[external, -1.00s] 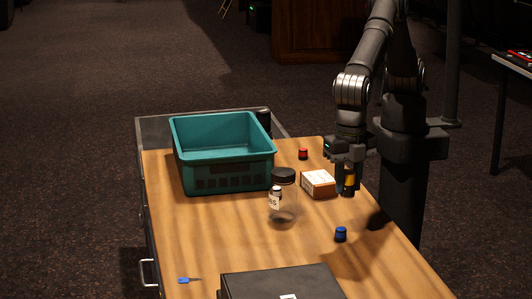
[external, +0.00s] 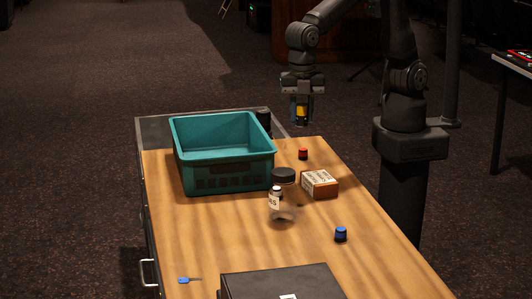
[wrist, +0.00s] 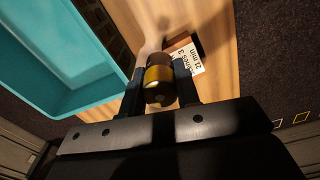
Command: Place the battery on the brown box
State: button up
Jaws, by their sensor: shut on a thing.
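My gripper (external: 301,118) is shut on the battery (external: 301,112), a small dark cylinder with a yellow band, and holds it in the air behind and above the brown box. In the wrist view, the battery (wrist: 159,84) sits between the two fingers of my gripper (wrist: 160,92). The brown box (external: 320,185), small with a white printed label, lies on the desk right of the jar. Part of the box (wrist: 189,59) shows beyond the battery in the wrist view; the rest is hidden behind the gripper and battery.
A teal bin (external: 228,174) stands left of the box. A clear jar with a black lid (external: 284,175) stands just left of the box. A red cap (external: 303,154) and a blue cap (external: 341,234) lie nearby. A dark case (external: 280,284) is at the front.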

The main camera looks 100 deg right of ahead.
jog(key=d, duration=0.1)
jog(key=s+d, duration=0.1)
jog(key=shift+s+d, duration=0.15)
jog(key=shift+d, duration=0.2)
jog(key=shift+s+f, duration=0.1)
jog(key=shift+f, duration=0.15)
send_over(319, 177)
notch_tip(319, 177, down, 7)
jog(key=shift+r, duration=0.15)
jog(key=shift+f, duration=2)
jog(key=o, duration=1.1)
jog(key=shift+f, duration=0.15)
jog(key=shift+c, duration=0.2)
